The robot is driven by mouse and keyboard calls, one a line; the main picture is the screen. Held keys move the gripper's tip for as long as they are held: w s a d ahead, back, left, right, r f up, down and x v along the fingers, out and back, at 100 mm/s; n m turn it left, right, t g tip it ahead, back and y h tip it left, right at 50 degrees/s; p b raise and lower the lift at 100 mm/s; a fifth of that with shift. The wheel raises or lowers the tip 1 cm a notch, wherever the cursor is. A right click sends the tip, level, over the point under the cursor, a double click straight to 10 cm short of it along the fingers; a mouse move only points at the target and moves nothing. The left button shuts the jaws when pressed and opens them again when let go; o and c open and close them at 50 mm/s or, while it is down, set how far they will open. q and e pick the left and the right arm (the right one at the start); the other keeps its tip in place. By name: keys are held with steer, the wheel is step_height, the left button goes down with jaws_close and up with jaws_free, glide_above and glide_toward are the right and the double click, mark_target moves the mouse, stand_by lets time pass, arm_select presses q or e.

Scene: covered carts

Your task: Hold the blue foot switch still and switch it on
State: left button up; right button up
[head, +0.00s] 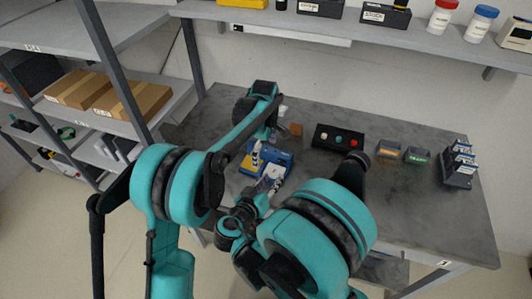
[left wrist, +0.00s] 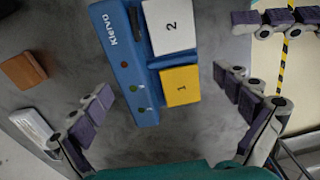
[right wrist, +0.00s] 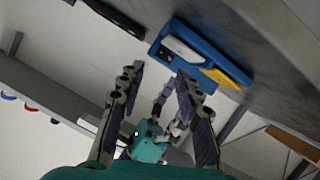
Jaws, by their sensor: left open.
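The blue foot switch (head: 281,160) sits near the table's front edge. In the left wrist view the blue foot switch (left wrist: 122,60) shows a white pedal marked 2, a yellow pedal marked 1 and small red and green dots. My left gripper (left wrist: 165,105) is open, its fingers on either side of the yellow pedal end in that view; I cannot tell contact. My right gripper (right wrist: 160,78) has its fingers apart, with nothing between them, below the blue foot switch (right wrist: 215,52) in the right wrist view. In the head view the arms partly hide the switch.
Behind the switch are a brown block (head: 296,129) and a black box with coloured buttons (head: 338,138). Two small bins (head: 388,150) and a dark rack (head: 459,165) stand at the right. A shelf (head: 300,22) hangs above. The table's front right is clear.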

mark_target(265, 161)
arm_select(q)
steer(key=shift+f, duration=1.95)
